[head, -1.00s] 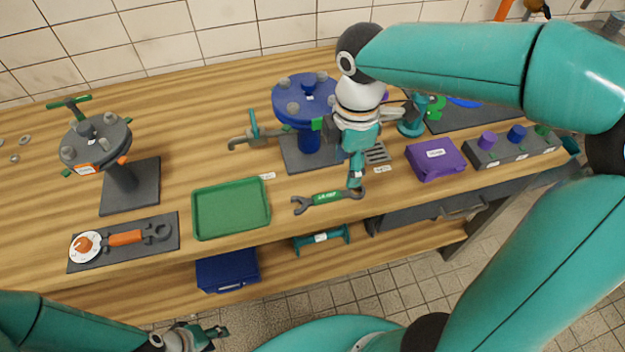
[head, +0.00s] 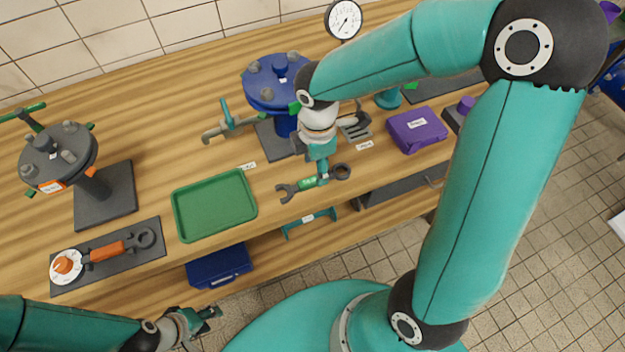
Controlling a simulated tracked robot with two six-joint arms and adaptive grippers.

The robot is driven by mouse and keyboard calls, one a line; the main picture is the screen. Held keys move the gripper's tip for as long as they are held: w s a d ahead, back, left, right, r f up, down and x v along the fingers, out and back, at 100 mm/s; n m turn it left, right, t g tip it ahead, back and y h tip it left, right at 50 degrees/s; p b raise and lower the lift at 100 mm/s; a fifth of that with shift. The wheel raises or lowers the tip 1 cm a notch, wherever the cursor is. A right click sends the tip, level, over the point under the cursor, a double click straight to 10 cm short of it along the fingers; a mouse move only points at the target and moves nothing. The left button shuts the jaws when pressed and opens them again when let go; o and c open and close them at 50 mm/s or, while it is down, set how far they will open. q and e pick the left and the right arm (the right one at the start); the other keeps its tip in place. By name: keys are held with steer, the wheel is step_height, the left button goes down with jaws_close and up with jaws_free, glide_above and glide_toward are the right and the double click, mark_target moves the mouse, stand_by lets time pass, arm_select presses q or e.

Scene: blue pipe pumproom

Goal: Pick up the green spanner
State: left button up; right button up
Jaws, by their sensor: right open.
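The green spanner (head: 293,187) lies on the wooden bench near its front edge, right of the green tray. It has dark grey ends, an open jaw at the left and a ring at the right, with a green labelled handle between. My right gripper (head: 323,176) points down at the handle, between the label and the ring end. It is open, and its fingers hide a small part of the spanner. I cannot tell whether they touch it. My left gripper (head: 211,316) is low in front of the bench, away from the spanner; its jaw state is unclear.
The empty green tray (head: 214,207) is left of the spanner. A blue flanged stand (head: 264,96) is behind it, and a purple box (head: 418,131) is to the right.

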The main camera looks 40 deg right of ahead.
mark_target(313, 179)
steer(key=shift+w+a+f, duration=0.1)
steer(key=shift+w+f, duration=0.1)
steer(key=shift+f, duration=1.15)
steer(key=shift+w+a+f, duration=0.1)
steer(key=shift+w+f, duration=0.05)
steer(key=shift+f, duration=1.2)
steer(key=shift+c, duration=0.2)
jaws_close()
